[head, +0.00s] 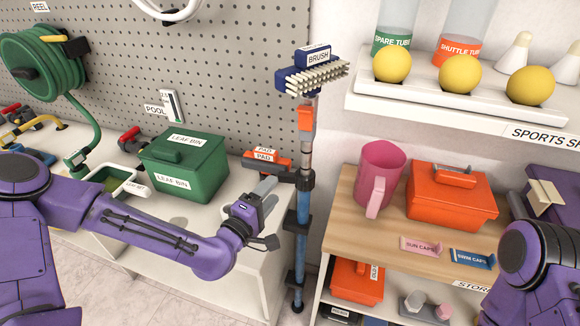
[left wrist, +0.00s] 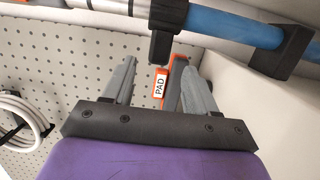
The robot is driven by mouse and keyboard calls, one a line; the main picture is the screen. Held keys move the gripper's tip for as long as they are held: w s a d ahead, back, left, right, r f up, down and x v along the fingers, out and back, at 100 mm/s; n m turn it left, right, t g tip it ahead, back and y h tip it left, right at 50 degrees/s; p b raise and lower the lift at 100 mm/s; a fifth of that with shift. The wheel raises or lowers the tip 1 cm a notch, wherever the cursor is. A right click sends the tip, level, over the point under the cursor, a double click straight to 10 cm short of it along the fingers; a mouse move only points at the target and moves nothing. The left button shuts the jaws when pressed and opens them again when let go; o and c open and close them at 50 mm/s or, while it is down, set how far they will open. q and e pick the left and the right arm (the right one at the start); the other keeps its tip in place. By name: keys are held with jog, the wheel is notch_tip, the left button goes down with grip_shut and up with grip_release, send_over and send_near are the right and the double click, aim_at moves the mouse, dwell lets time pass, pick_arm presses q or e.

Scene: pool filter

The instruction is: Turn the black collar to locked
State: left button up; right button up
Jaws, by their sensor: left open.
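The black collar (head: 305,181) sits on the upright brush pole (head: 302,222), where the silver upper tube meets the blue lower one. Its tab points left toward my left gripper (head: 269,187). In the left wrist view the collar's tab (left wrist: 161,44) hangs down in front of the gap between the two grey fingers of my left gripper (left wrist: 160,72). The fingers are open and empty; I see no contact with the tab. The blue pole (left wrist: 222,24) runs across the top there. My right gripper is out of view; only my right arm shows.
Black clips (left wrist: 285,52) hold the pole. An orange pad box (left wrist: 160,84) lies behind the fingers. A green leaf bin (head: 184,165) stands on the left bench. A pink jug (head: 380,172) and an orange box (head: 452,195) stand on the right shelf.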

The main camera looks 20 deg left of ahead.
aim_at(282, 180)
pick_arm(q)
jog(key=p+x, duration=0.1)
jog(key=x, duration=0.8)
jog(key=shift+s+d+r, duration=0.1)
jog(key=shift+d, duration=0.05)
jog(key=shift+c, duration=0.3)
grip_shut()
